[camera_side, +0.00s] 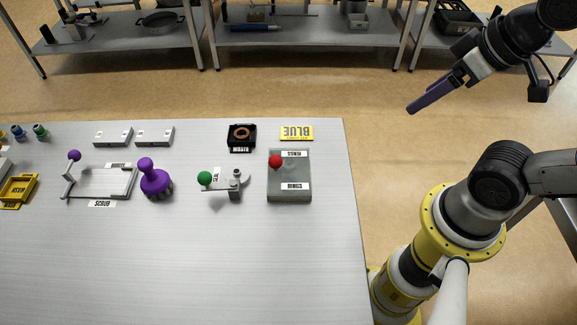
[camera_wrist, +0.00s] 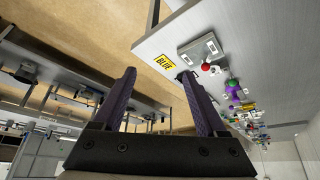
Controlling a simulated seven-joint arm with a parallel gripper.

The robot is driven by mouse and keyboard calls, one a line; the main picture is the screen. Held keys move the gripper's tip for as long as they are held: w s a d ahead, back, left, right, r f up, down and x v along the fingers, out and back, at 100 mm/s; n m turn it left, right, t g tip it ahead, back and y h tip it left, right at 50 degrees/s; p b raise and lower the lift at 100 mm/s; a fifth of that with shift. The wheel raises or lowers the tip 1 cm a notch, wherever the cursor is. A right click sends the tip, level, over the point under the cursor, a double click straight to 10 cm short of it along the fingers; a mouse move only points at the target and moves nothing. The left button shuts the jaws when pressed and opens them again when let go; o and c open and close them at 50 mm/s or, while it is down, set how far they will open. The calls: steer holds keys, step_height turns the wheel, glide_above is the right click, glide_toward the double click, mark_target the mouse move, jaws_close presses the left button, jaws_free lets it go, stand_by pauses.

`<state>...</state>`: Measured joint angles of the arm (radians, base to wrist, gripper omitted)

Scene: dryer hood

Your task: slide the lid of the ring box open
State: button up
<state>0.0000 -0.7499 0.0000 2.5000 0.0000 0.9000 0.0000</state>
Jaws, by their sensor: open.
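A grey box (camera_side: 289,190) with a red ball knob (camera_side: 275,161) lies near the right end of the table; its upper label seems to read RINGS. I take it as the ring box. The knob is toward its upper left, and I cannot tell how far its lid is slid. In the wrist view the box (camera_wrist: 197,49) and red knob (camera_wrist: 205,66) show small and far off. My gripper (camera_side: 412,108) is raised to the right of the table, well apart from the box. Its purple fingers (camera_wrist: 159,74) are open and empty.
A yellow BLUE sign (camera_side: 297,133) and a black tray with a copper-coloured ring (camera_side: 241,135) sit behind the box. A green-knobbed lever (camera_side: 205,178) and a purple-knobbed piece (camera_side: 155,182) stand left of it. The table's (camera_side: 250,270) front is bare.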

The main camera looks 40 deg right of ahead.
stand_by(0.3)
steer(key=shift+c, duration=0.6)
step_height(320, 180, up, 2)
steer(key=w+r+n, duration=0.1)
steer(key=w, duration=0.1)
steer(key=n+g+h, duration=0.1)
steer(key=n+g, duration=0.3)
steer(key=n, duration=0.6)
glide_above(276, 158)
steer(key=s+a, duration=0.2)
step_height(276, 158, down, 9)
steer(key=f, duration=0.4)
steer(key=w+d+f, duration=0.1)
steer(key=f, duration=0.4)
steer(key=w+d+f, duration=0.1)
steer(key=f, duration=0.3)
steer(key=shift+f, duration=0.35)
